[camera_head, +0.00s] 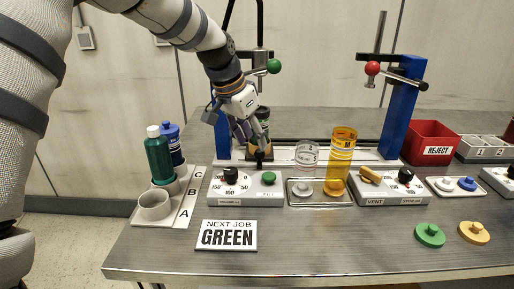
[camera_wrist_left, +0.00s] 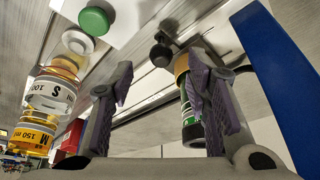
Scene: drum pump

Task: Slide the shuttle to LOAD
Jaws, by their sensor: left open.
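The shuttle (camera_head: 262,153) is a brass-coloured block on the rail at the left blue post in the head view, with a dark canister standing on it. A black knob (camera_head: 259,158) is at its front. In the left wrist view the knob (camera_wrist_left: 160,54) lies just beyond my fingertips, with the brass block (camera_wrist_left: 181,66) and the black-and-green canister (camera_wrist_left: 190,122) partly behind one finger. My left gripper (camera_head: 252,139), also in the left wrist view (camera_wrist_left: 160,85), is open around empty space, close to the knob; contact cannot be told. No LOAD mark is readable. My right gripper is out of view.
A control box (camera_head: 232,200) with a black dial and green button stands in front of the rail. A tray (camera_head: 319,203) holds a clear jar and an amber cylinder (camera_head: 342,148). A second blue post (camera_head: 400,120) and red bin (camera_head: 431,133) stand right.

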